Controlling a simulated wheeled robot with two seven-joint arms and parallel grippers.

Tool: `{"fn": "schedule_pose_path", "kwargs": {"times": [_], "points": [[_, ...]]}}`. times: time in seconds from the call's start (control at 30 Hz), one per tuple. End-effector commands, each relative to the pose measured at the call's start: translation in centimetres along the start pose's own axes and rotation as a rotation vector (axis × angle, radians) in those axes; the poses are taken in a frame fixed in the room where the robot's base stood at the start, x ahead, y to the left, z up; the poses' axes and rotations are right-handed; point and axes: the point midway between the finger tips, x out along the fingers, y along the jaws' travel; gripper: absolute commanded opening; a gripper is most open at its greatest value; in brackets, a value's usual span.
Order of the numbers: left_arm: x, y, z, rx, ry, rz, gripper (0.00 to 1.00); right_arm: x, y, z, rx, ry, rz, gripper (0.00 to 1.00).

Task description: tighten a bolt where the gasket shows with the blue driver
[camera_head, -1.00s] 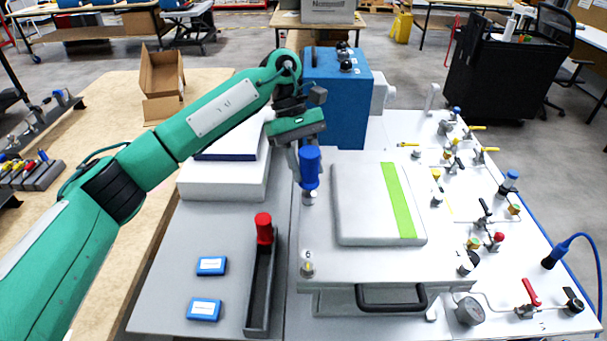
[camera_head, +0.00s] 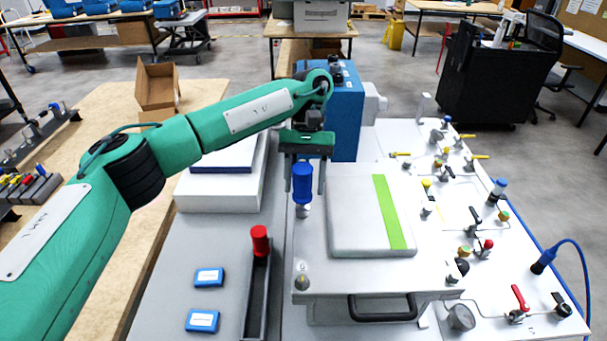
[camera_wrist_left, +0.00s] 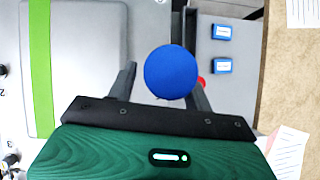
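The blue driver (camera_head: 302,184) stands upright at the back left of the pale plate (camera_head: 345,275), its lower end at a bolt (camera_head: 303,211). My left gripper (camera_head: 305,192) points down with its fingers apart, one each side of the driver's handle. In the left wrist view the round blue driver top (camera_wrist_left: 171,72) lies between the fingers, with a gap on the left finger's side. Another bolt (camera_head: 302,283) sits at the plate's front left corner, with a yellowish tint at its base; I cannot tell if this is gasket. My right gripper is out of view.
A red-handled driver (camera_head: 260,240) stands in a dark narrow tray (camera_head: 257,300). Two blue boxes (camera_head: 209,277) lie left of it. A grey block with a green stripe (camera_head: 365,215) covers the plate's middle. Valves and gauges (camera_head: 461,317) fill the right side; a blue unit (camera_head: 347,120) stands behind.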

Motion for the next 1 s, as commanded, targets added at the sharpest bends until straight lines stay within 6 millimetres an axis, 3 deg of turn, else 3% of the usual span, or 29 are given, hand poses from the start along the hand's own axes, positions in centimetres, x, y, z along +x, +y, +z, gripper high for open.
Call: {"fn": "schedule_pose_path", "kwargs": {"times": [1.0], "points": [[0.42,-0.26,0.93,-0.005,0.003,0.002,0.51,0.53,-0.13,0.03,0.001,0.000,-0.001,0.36]]}}
